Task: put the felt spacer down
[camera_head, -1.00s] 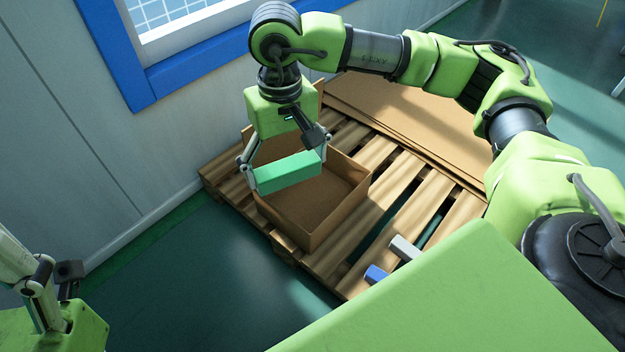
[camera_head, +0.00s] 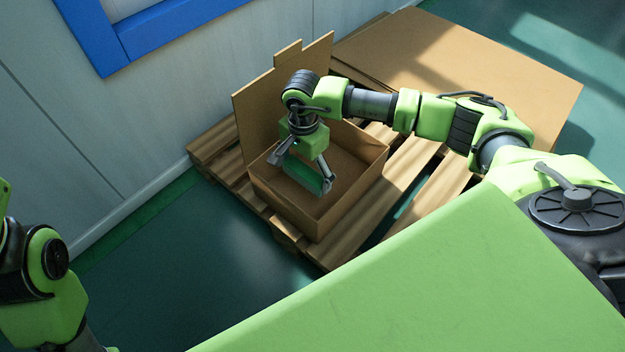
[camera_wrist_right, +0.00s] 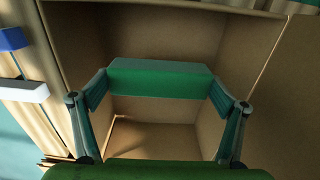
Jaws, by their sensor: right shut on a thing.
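The felt spacer (camera_head: 303,174) is a green block. My right gripper (camera_head: 306,176) is shut on it and holds it inside the open cardboard box (camera_head: 345,214). In the right wrist view the spacer (camera_wrist_right: 160,79) spans between the two fingers, with the box's inner walls around it and the box floor (camera_wrist_right: 150,138) visible below. Whether the spacer touches the floor cannot be told. Of my left arm only links show at the lower left; its gripper is not in view.
The box stands on a wooden pallet (camera_head: 416,191), its raised flap (camera_head: 255,112) towards the wall. Flat cardboard sheets (camera_head: 470,65) lie behind. A blue block (camera_wrist_right: 12,39) and a white block (camera_wrist_right: 25,91) show in the wrist view.

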